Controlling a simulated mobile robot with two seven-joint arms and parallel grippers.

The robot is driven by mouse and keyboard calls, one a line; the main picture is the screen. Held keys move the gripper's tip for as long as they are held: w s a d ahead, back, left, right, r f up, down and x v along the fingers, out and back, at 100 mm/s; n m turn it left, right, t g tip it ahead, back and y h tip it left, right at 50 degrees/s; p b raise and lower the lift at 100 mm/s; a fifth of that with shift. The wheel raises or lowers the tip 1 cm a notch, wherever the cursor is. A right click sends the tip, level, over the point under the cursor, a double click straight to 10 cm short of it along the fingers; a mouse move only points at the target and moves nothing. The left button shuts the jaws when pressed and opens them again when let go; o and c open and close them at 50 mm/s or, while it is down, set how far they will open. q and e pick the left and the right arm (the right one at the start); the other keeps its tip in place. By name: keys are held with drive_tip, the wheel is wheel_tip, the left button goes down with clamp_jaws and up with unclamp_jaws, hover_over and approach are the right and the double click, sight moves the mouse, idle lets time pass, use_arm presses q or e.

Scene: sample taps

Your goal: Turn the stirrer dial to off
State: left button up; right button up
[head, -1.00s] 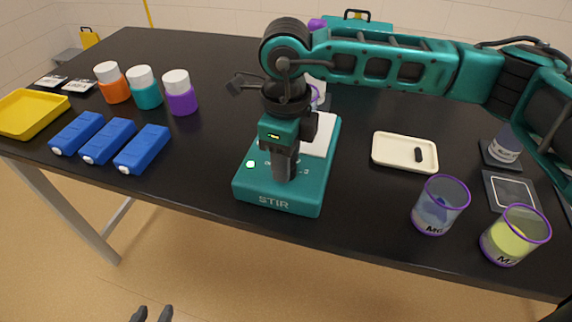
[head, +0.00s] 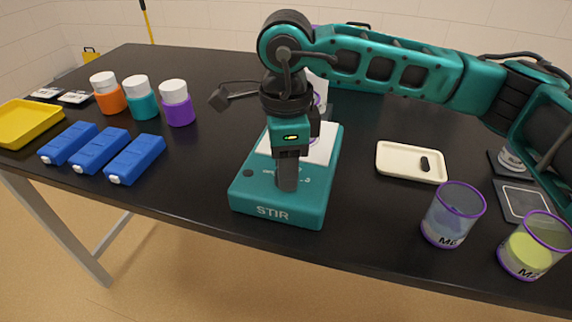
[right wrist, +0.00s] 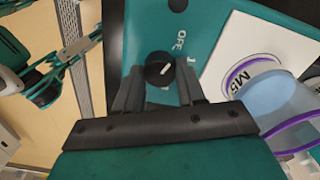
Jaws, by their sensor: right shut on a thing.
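The teal stirrer (head: 272,212), marked STIR, stands near the table's front edge. Its black dial (right wrist: 159,68) shows in the right wrist view, with a white pointer line aimed to the upper right, on the side of the printed OFF. The exact mark it meets is hard to tell. My right gripper (head: 288,186) reaches down over the stirrer's front panel and is shut on the dial, one finger each side. It hides the dial in the head view. The small lamp (head: 248,173) on the panel is dark.
A beaker marked M5 (right wrist: 270,98) stands on the stirrer's white plate (head: 322,146). To the right are a cream tray (head: 392,175) and two purple-rimmed beakers (head: 452,215) (head: 533,246). Blue blocks (head: 134,160), capped bottles (head: 177,104) and a yellow tray (head: 28,125) are left.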

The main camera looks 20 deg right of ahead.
drive_tip(key=shift+r, duration=0.1)
drive_tip(key=o, duration=1.1)
drive_tip(key=shift+c, duration=0.2)
wheel_tip(320, 180, up, 13)
drive_tip(key=p, duration=0.1)
